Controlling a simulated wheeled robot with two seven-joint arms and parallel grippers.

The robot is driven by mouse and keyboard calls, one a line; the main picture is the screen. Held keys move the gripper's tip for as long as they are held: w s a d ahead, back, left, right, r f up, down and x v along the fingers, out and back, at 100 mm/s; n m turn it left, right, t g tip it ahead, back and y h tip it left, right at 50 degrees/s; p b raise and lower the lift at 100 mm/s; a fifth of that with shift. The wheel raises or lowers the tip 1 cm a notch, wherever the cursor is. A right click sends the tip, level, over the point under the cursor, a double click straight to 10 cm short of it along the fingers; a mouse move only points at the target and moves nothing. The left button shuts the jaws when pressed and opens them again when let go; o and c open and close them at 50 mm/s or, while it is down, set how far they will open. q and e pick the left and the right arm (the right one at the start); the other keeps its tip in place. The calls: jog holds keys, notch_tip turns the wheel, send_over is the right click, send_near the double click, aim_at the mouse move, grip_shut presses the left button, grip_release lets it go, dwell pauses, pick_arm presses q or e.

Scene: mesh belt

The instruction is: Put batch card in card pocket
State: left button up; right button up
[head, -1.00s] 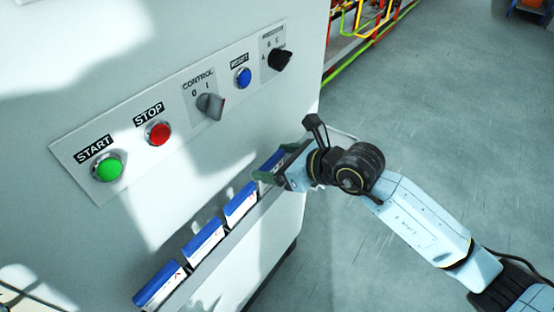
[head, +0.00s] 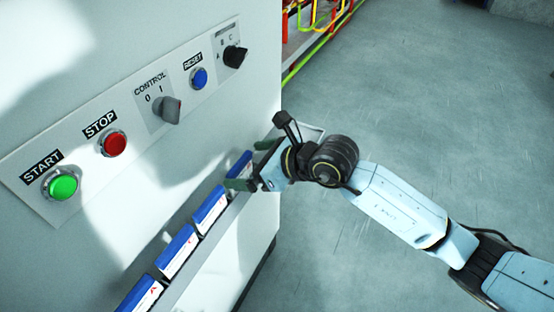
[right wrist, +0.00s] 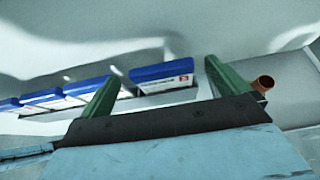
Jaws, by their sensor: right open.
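Several blue-and-white cards stand in a row in a narrow rail (head: 213,240) on the machine front; I cannot tell which one is the batch card or which slot is the card pocket. My right gripper (head: 252,165) is open at the far right end of the row, by the rightmost card (head: 238,163). In the right wrist view, that card (right wrist: 162,72) stands upright in the rail, between the two spread green fingers and beyond their tips. No contact with it is visible. The other cards (right wrist: 55,95) are to the left. My left gripper is not in view.
The machine's panel above the rail carries a green START button (head: 62,186), a red STOP button (head: 113,144), a CONTROL switch (head: 166,109), a blue RESET button (head: 198,78) and a black selector (head: 235,57). Open grey floor (head: 400,110) is to the right.

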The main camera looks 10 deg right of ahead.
jog(key=v, duration=1.1)
jog(key=shift+s+d+b, duration=0.2)
jog(key=shift+d+b, duration=0.05)
jog(key=shift+b, duration=0.05)
